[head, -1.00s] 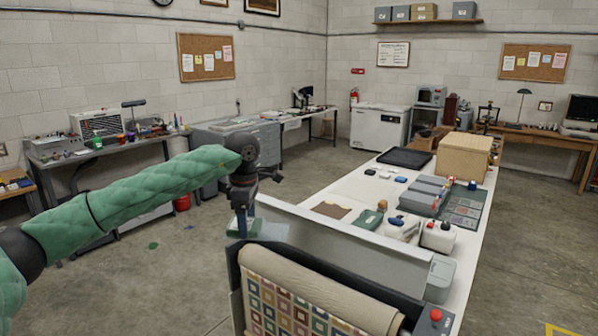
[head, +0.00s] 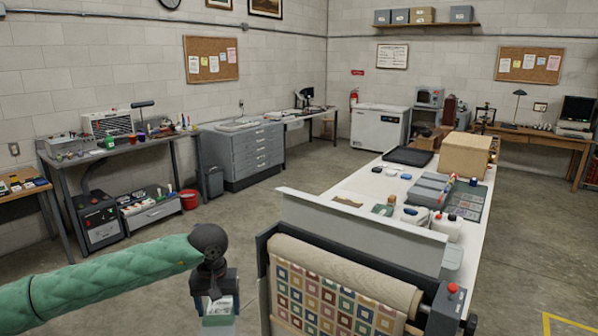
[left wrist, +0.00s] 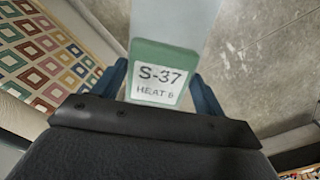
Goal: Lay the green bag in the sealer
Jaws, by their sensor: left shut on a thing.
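My left gripper (head: 213,290) is low in the front of the head view, pointing down, left of the quilt roller. It is shut on a bag with a green end, which hangs below it. In the left wrist view the bag's green end (left wrist: 160,52) sits between the two dark fingers and bears a white label reading "S-37 HEAT 6". The rest of the bag is pale and see-through. I cannot tell for sure which device is the sealer. My right gripper is not in view.
A roller stand with a patterned quilt (head: 325,300) and a grey panel (head: 360,235) stands close ahead. Behind it is a long white table (head: 360,187) with boxes and bottles. A cluttered workbench (head: 125,153) stands at left. The concrete floor between is open.

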